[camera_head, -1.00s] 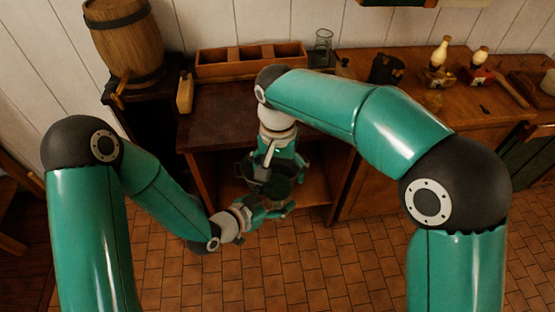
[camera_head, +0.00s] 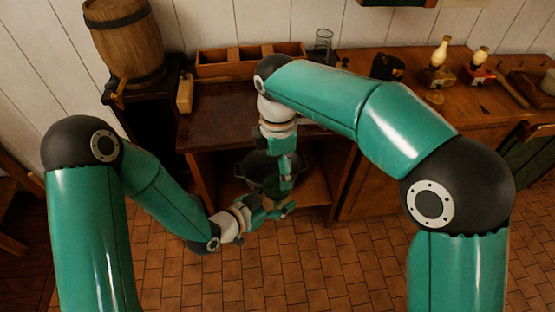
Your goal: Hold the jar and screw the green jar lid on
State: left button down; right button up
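My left gripper (camera_head: 272,212) reaches in from the left, low in front of the open cabinet. My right gripper (camera_head: 285,186) points down from above, just over the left gripper's fingers. The two grippers nearly meet. I cannot make out the jar or the green lid clearly. The small space between the grippers is dark and mostly covered by their green fingers, so whether either is shut on something cannot be told.
A dark pot (camera_head: 256,168) stands in the open cabinet (camera_head: 316,190) behind the grippers. On the counter are a wooden divided box (camera_head: 250,66), a glass (camera_head: 323,46) and a dark canister (camera_head: 387,67). A barrel (camera_head: 125,42) stands left. The tiled floor (camera_head: 330,265) is clear.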

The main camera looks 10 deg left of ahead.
aim_at(277, 185)
jog(key=shift+r+n, duration=0.2)
jog(key=shift+n, duration=0.9)
jog(key=shift+a+r, duration=0.1)
jog(key=shift+r, duration=0.05)
jog(key=shift+a+r, duration=0.15)
jog(key=shift+r, duration=0.05)
jog(key=shift+w+f, duration=0.1)
jog(key=shift+f, duration=3.95)
jog(key=shift+c, duration=0.3)
